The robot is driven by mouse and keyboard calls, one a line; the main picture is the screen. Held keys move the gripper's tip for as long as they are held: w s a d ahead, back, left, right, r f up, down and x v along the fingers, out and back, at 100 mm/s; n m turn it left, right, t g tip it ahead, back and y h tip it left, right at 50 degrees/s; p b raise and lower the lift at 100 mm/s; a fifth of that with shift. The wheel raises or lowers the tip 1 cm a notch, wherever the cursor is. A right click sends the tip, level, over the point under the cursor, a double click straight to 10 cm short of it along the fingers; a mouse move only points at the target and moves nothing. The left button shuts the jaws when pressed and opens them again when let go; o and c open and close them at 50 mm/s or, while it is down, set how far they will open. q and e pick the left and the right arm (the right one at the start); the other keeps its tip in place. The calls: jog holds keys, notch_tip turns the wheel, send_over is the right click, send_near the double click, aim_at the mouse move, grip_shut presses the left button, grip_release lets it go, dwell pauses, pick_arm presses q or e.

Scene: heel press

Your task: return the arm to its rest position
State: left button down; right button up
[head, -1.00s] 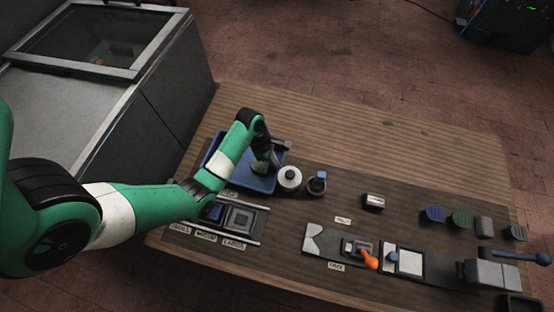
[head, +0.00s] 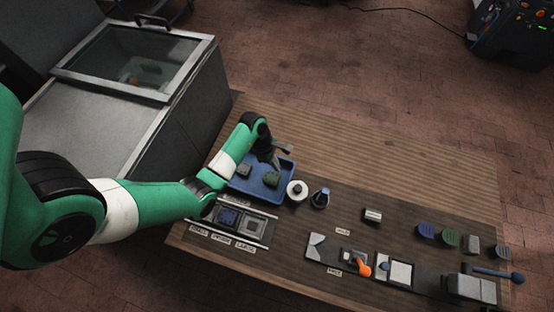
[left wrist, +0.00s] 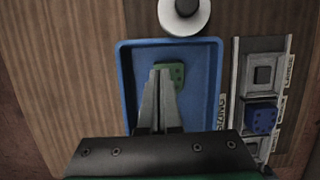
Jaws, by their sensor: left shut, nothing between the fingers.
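My left arm reaches in from the left in the head view. Its gripper (head: 279,157) is above the far part of the blue tray (head: 283,184), with its fingers shut and empty. In the left wrist view the closed fingers (left wrist: 163,72) point across the tray (left wrist: 206,53) and partly cover a green block (left wrist: 178,71). In the head view the green block (head: 271,178) and a grey block (head: 244,170) lie in the tray. My right gripper is not in view.
A sizing fixture (head: 265,231) holding a blue block (head: 228,216) is beside the tray. A white round container (head: 297,190) and a dark bottle (head: 321,198) stand to its right. A press (head: 471,288) is at right. The table's far side (head: 350,130) is clear.

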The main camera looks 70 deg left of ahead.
pick_arm(q)
jog(key=shift+s+a+r, duration=0.1)
jog(key=shift+s+r, duration=0.05)
jog(key=shift+r, duration=0.3)
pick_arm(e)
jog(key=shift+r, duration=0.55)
